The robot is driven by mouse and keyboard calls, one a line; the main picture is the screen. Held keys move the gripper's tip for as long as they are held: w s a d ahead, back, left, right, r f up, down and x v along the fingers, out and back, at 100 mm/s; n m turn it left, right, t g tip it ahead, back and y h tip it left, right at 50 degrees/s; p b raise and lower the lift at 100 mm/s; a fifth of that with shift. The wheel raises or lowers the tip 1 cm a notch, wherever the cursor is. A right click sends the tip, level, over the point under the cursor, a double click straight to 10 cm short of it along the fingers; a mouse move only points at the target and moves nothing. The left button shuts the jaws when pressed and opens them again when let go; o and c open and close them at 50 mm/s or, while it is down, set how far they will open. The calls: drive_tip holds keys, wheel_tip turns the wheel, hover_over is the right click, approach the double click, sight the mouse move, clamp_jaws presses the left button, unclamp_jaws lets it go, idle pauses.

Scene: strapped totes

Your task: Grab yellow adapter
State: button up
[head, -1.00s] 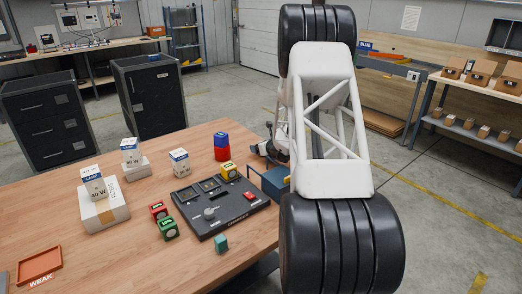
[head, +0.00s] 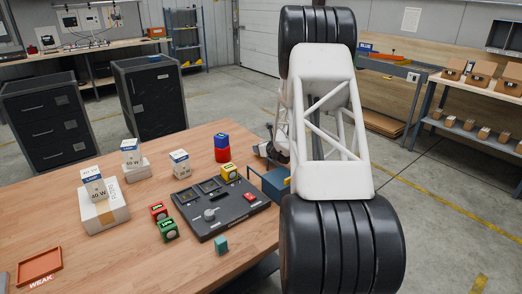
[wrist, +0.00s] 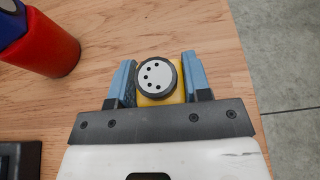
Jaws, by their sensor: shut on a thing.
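The yellow adapter (wrist: 176,95) shows in the wrist view as a yellow body with a round grey face, dark-rimmed and dotted with several black holes. My gripper (wrist: 159,80) is shut on it, with one blue finger pad on each side. Table wood shows behind it; I cannot tell whether the adapter touches the table. In the head view my arm hides most of the gripper and the held adapter, at the table's far right edge.
Cartons and red and green cubes stand further left. Bare floor lies right.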

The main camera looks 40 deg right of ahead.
drive_tip(key=shift+r, duration=0.1)
wheel_tip(320, 180, up, 18)
idle(0.7)
